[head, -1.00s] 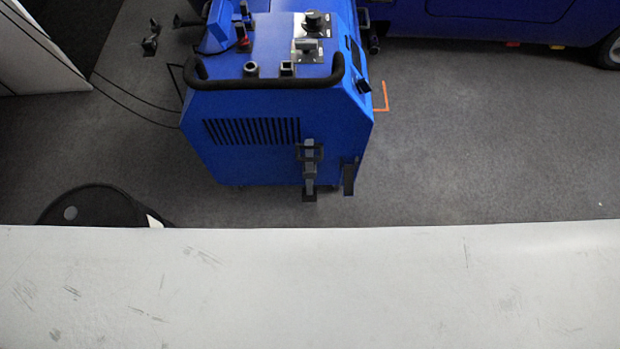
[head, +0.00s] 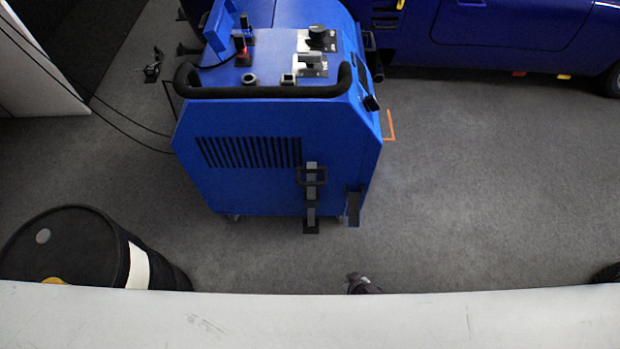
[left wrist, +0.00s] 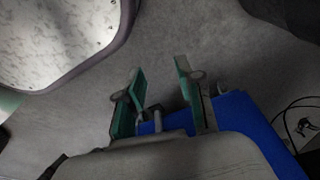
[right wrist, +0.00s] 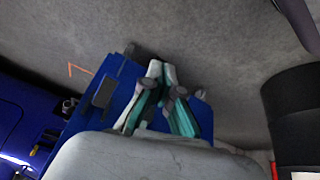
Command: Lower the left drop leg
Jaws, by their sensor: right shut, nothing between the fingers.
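A blue wheeled machine (head: 245,165) stands in the head view. On its near face is a grey upright leg (head: 311,182) with a black loop handle and a black foot at the floor. A second dark bracket (head: 353,207) sits at the right corner. I cannot tell which is the left drop leg. In the left wrist view my left gripper (left wrist: 159,75) is open, its fingers apart, with part of the blue machine (left wrist: 245,120) behind. In the right wrist view my right gripper (right wrist: 163,68) is shut and empty, in front of the blue machine (right wrist: 122,80).
A black drum (head: 70,250) stands at lower left. Cables run over the floor at left. A blue car (head: 490,35) is at the back right. The grey floor (head: 480,190) right of the machine is clear. A small dark part (head: 363,284) shows above my pale body.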

